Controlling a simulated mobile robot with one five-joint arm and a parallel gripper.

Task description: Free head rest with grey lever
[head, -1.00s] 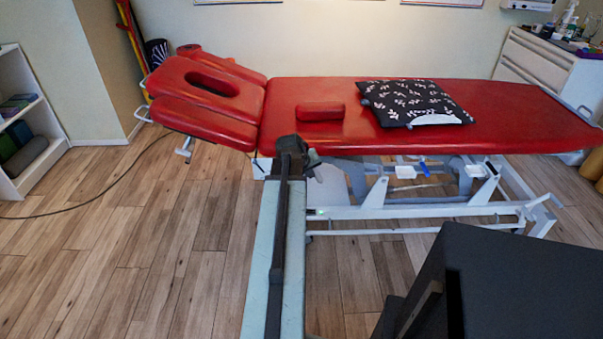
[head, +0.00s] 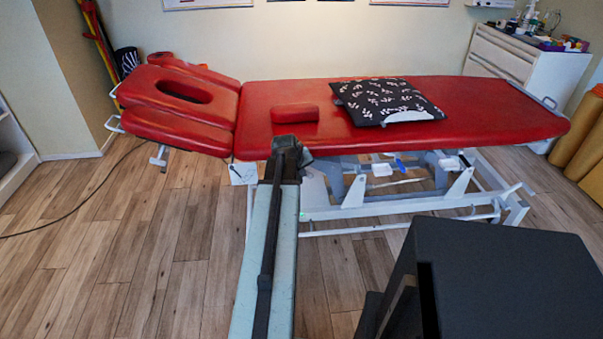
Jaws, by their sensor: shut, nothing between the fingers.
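The red head rest (head: 180,103), with an oval face hole, slopes at the left end of the red treatment table (head: 470,100). A grey-white lever-like handle (head: 159,157) hangs below its near edge. A white plate with a small dark lever (head: 240,173) shows under the joint between head rest and table; I cannot tell which is the grey lever. My gripper (head: 303,160) is at the far end of my arm, in front of the table's near edge, right of both levers and apart from them. It is shut and empty; its fingertips are mostly hidden by the arm.
A red cushion block (head: 295,113) and a black patterned pillow (head: 385,101) lie on the table. Its white frame (head: 420,210) stands below. A cable (head: 75,208) crosses the floor at left. The wood floor (head: 150,265) at front left is otherwise clear.

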